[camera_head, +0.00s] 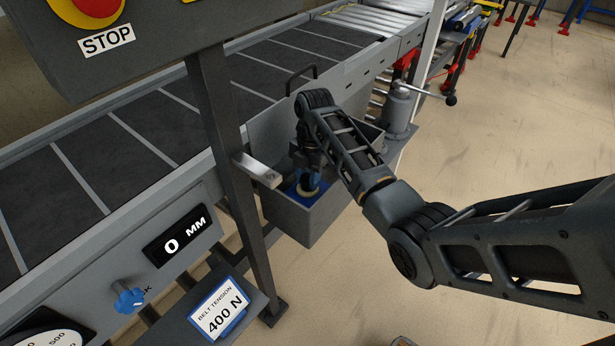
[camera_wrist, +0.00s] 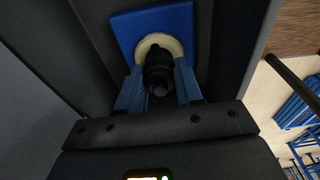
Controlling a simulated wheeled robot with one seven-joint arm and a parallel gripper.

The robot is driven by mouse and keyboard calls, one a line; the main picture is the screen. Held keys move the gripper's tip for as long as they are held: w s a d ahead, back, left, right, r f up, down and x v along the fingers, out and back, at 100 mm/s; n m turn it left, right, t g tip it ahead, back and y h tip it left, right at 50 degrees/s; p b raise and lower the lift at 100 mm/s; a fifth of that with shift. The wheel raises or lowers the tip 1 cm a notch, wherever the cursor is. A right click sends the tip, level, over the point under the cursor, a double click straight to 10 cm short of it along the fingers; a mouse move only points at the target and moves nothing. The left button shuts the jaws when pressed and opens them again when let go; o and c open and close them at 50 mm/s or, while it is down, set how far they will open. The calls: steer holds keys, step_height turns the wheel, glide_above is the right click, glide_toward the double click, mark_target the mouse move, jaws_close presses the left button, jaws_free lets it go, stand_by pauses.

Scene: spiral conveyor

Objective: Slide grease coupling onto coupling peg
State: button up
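A black stepped part, which looks like the grease coupling (camera_wrist: 158,72), stands in a cream ring (camera_wrist: 175,45) on a blue pad (camera_wrist: 128,32) in the wrist view. In the head view the pad (camera_head: 291,188) lies inside a grey open box. My gripper (camera_wrist: 158,85) reaches down into this box; it also shows in the head view (camera_head: 308,180). Its blue fingers lie on both sides of the black part, close against it. I cannot tell whether they press on it. I cannot pick out the coupling peg with certainty.
The grey box (camera_head: 302,222) hangs beside the conveyor, with walls close around my gripper. A dark post (camera_head: 228,150) with a light metal block (camera_head: 257,170) stands left of it. A grey cylinder with a lever (camera_head: 400,108) stands to the right. The belt (camera_head: 120,130) is empty.

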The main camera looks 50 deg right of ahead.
mark_target(307, 178)
jaws_close()
steer(key=shift+r, duration=0.15)
steer(key=shift+r+p, duration=1.4)
steer(key=shift+p, duration=0.3)
